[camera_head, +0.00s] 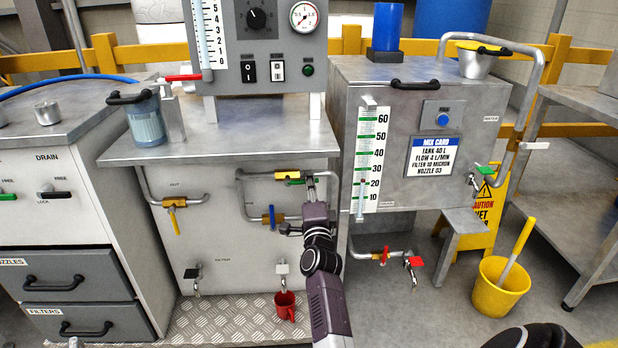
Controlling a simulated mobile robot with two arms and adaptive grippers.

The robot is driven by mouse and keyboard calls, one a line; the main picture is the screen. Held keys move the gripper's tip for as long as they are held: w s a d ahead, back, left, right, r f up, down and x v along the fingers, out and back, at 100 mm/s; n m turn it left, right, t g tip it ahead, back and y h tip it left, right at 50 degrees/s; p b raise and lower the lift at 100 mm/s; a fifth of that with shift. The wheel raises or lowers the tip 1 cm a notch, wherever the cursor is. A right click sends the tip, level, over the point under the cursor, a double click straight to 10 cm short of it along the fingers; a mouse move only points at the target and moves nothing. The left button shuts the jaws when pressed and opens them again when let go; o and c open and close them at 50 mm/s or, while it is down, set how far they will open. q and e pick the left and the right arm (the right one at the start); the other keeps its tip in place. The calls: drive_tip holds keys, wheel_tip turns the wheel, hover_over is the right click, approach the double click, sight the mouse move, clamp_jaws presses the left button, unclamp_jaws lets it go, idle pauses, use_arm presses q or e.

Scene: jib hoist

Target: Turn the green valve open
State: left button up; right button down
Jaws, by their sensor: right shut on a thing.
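The green valve (293,181) sits on the upper pipe at the front of the middle cabinet, with a brass body and a short green handle. My right gripper (309,184) reaches up from below and is shut at the right end of this handle. Its fingers partly cover the handle and the pipe there, so the exact grip is hard to see. My left gripper is not in view.
A blue-handled valve (271,217) is on the lower pipe, close to my right wrist. A red cup (285,305) stands under a tap. The grey tank (425,130) is to the right, with another green-handled tap (485,170). A yellow bucket (501,287) stands on the floor.

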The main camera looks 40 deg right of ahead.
drive_tip(key=shift+f+m, duration=0.2)
drive_tip(key=shift+m, duration=0.3)
drive_tip(key=c, duration=2)
unclamp_jaws()
drive_tip(key=shift+w+f, duration=0.1)
